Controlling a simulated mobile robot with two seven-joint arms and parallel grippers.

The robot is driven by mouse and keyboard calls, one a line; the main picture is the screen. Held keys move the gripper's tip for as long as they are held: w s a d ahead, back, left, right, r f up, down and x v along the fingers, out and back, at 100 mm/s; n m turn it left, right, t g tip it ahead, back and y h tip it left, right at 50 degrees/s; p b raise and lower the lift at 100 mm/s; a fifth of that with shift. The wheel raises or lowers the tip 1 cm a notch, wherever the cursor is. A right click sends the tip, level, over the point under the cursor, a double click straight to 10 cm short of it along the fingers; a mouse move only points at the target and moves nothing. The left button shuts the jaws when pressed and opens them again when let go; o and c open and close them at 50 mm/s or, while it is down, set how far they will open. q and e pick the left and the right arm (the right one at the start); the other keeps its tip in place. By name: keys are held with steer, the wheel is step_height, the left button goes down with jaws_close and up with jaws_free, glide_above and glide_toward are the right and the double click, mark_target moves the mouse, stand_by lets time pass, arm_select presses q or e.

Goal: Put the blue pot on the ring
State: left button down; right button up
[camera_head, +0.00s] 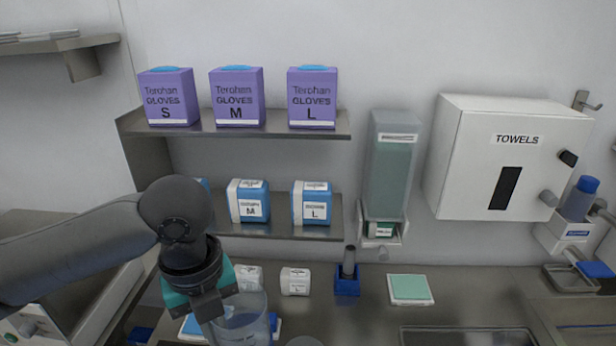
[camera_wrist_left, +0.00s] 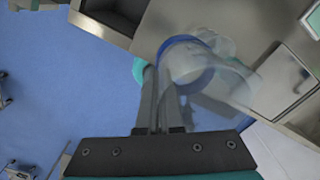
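A clear, bluish pot (camera_head: 245,322) stands at the bottom of the head view, right of my left gripper (camera_head: 212,318). In the left wrist view the see-through pot (camera_wrist_left: 215,82) lies just beyond the fingertips and shows a dark blue band. My left gripper (camera_wrist_left: 163,98) has its two fingers close together at the pot's near edge. They look shut on its thin wall, though the contact is partly hidden. Only the top of a round grey thing (camera_head: 305,342) shows at the bottom edge; I cannot tell if it is the ring. My right gripper is not in view.
A blue stand (camera_head: 347,284) with a dark upright piece and a white-green pad (camera_head: 410,288) stand to the right on the counter (camera_head: 460,290). Small white boxes (camera_head: 295,281) are behind the pot. Glove boxes (camera_head: 236,96) fill shelves above. A towel dispenser (camera_head: 510,160) hangs at right.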

arm_select(q)
steer(key=n, duration=0.1)
steer(key=f+n+b, duration=0.1)
steer(key=n, duration=0.1)
steer(key=shift+w+a+f, duration=0.1)
steer(key=shift+f, duration=0.2)
step_height(320, 180, down, 9)
steer(key=a+n+b, duration=0.1)
steer(key=n+b, duration=1)
steer(key=n, duration=1.5)
steer(key=shift+w+a, duration=0.15)
steer(key=shift+r, duration=0.1)
